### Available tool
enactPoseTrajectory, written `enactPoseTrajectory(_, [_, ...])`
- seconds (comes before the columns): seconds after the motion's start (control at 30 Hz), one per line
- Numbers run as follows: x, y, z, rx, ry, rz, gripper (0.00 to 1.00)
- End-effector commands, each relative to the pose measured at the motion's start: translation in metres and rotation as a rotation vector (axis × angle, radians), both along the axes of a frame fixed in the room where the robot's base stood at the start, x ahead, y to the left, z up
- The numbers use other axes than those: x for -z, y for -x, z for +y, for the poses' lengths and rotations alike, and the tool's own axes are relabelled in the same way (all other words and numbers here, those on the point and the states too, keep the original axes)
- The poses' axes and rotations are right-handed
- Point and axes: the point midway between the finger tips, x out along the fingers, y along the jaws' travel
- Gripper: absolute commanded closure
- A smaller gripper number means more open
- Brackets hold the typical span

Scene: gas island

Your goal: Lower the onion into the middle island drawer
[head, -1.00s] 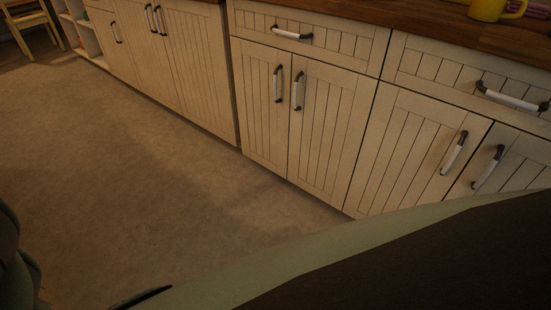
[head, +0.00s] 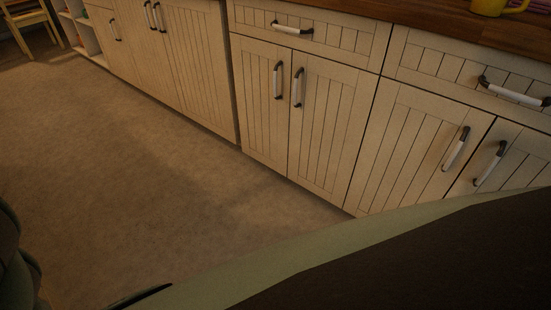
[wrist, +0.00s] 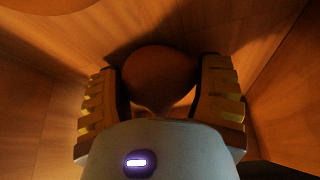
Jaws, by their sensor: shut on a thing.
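In the wrist view, my gripper (wrist: 160,68) has its two yellow-ribbed fingers on either side of a round brown onion (wrist: 158,82) and is shut on it. Wooden surfaces surround them, which look like the inside of a drawer (wrist: 290,85), with walls at left and right. The onion casts a dark shadow on the wood behind it. I cannot tell whether the onion touches the wood. The head view shows neither the gripper nor the onion, and no open drawer.
In the head view, a row of cream cabinets (head: 325,130) with shut drawers and doors runs under a wooden counter (head: 440,25). A yellow mug (head: 488,7) stands on the counter. The floor (head: 110,180) at left is clear. A wooden chair (head: 30,30) stands far left.

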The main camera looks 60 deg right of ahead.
Motion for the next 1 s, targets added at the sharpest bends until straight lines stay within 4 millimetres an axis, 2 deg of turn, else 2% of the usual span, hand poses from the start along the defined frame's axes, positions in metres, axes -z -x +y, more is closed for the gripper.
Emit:
enactPoseTrajectory(0.23, [0.000, -0.001, -0.001, 0.004, -0.001, -0.001, 0.72])
enactPoseTrajectory(0.27, [0.000, -0.001, -0.001, 0.003, -0.001, -0.001, 0.27])
enactPoseTrajectory(0.5, [0.000, -0.001, -0.001, 0.002, -0.001, 0.000, 0.02])
enactPoseTrajectory(0.53, [0.000, -0.001, 0.000, 0.002, -0.001, 0.000, 0.00])
enactPoseTrajectory(0.83, [-0.001, 0.000, 0.000, 0.001, -0.001, -0.001, 0.00])
enactPoseTrajectory(1.0, [-0.012, -0.002, 0.000, 0.001, -0.004, -0.004, 0.00])
